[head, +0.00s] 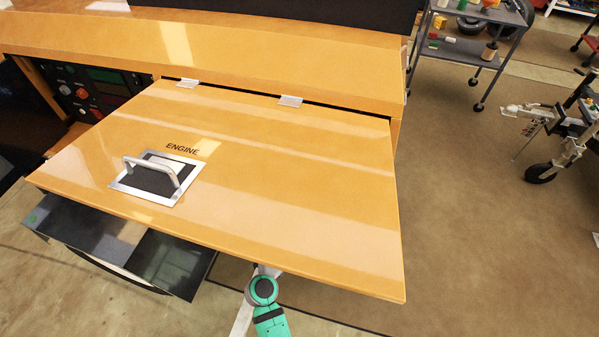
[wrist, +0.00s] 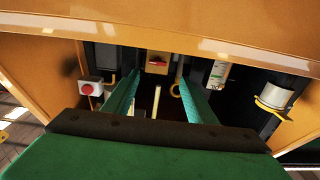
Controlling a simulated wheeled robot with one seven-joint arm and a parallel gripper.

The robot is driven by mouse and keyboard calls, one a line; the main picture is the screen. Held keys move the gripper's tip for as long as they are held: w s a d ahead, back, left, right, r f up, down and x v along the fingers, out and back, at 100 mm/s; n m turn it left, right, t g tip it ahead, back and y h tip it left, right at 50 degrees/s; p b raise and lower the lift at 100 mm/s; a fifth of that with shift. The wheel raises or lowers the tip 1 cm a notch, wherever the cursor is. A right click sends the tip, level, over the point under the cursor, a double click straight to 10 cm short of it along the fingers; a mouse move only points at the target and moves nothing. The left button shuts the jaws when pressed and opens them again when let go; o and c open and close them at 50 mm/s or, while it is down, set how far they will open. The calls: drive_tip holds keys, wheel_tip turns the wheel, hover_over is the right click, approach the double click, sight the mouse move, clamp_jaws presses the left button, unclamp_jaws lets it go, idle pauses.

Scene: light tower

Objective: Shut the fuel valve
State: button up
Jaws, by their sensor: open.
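My gripper (wrist: 160,77) is open in the wrist view. Its two teal fingers reach forward into the engine compartment, apart, with nothing seen held between them. A small red part on a brownish mount (wrist: 157,63) shows beyond the fingertips, near the middle. It may be the fuel valve, but it is too small to be sure.
In the wrist view, a red button on a white box (wrist: 88,89) is at left. A metal cylinder with a yellow band (wrist: 272,97) is at right. The panel edge (wrist: 200,40) crosses above.

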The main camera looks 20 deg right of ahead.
drive_tip(key=x, duration=1)
drive_tip(key=shift+d, duration=0.35)
